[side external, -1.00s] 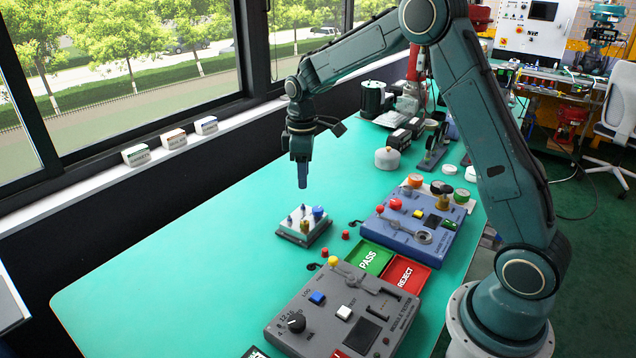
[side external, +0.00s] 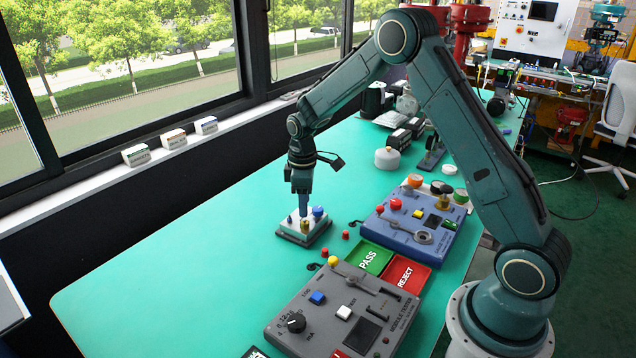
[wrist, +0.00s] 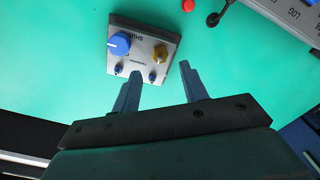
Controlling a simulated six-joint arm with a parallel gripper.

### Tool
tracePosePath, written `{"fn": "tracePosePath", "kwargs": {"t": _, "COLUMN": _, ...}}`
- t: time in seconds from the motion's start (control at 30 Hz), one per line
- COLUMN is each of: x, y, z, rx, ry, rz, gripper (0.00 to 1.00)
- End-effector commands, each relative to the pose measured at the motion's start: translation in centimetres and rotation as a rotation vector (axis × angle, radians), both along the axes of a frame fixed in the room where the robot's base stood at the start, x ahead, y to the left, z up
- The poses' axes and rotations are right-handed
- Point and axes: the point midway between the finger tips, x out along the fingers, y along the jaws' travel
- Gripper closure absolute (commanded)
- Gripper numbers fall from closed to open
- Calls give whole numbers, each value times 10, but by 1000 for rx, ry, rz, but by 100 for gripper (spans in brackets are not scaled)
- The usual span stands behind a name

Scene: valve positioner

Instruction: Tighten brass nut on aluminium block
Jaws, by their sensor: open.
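The aluminium block (side external: 291,236) is a small pale plate on a dark base, on the green table left of the testers. The wrist view shows its bare face (wrist: 137,53) with a blue knob (wrist: 119,44) and two small blue-tipped posts. The brass nut (wrist: 160,53) is a small yellow-brown piece at the block's right in the wrist view; in the side view it shows (side external: 306,226) near the front edge. My gripper (wrist: 160,68) is open and empty, pointing down over the block; it also shows in the side view (side external: 303,213). I cannot tell whether the fingertips touch the block.
A blue-grey tester (side external: 410,248) and a grey module tester (side external: 318,323) stand to the right and front. Green PASS (side external: 369,259) and red REJECT (side external: 404,275) trays lie between them. Small red caps (side external: 346,235) lie near the block. The table left of the block is clear.

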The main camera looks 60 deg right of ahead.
Motion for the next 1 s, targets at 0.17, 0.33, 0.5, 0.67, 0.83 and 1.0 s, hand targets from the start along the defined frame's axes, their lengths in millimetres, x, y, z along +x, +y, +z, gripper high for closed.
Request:
{"fn": "tracePosePath", "kwargs": {"t": 0.17, "x": -1, "y": 0, "z": -27, "rx": 1, "ry": 3, "rz": 0, "gripper": 56}}
{"fn": "tracePosePath", "kwargs": {"t": 0.33, "x": 0, "y": 0, "z": -45, "rx": 0, "ry": 1, "rz": 0, "gripper": 56}}
{"fn": "tracePosePath", "kwargs": {"t": 0.5, "x": 0, "y": 0, "z": -53, "rx": 0, "ry": 0, "rz": 0, "gripper": 56}}
{"fn": "tracePosePath", "kwargs": {"t": 0.67, "x": 0, "y": 0, "z": -55, "rx": 0, "ry": 0, "rz": 0, "gripper": 56}}
{"fn": "tracePosePath", "kwargs": {"t": 0.83, "x": 0, "y": 0, "z": -55, "rx": 0, "ry": 0, "rz": 0, "gripper": 58}}
{"fn": "tracePosePath", "kwargs": {"t": 1.0, "x": 0, "y": 0, "z": -55, "rx": 0, "ry": 0, "rz": 0, "gripper": 92}}
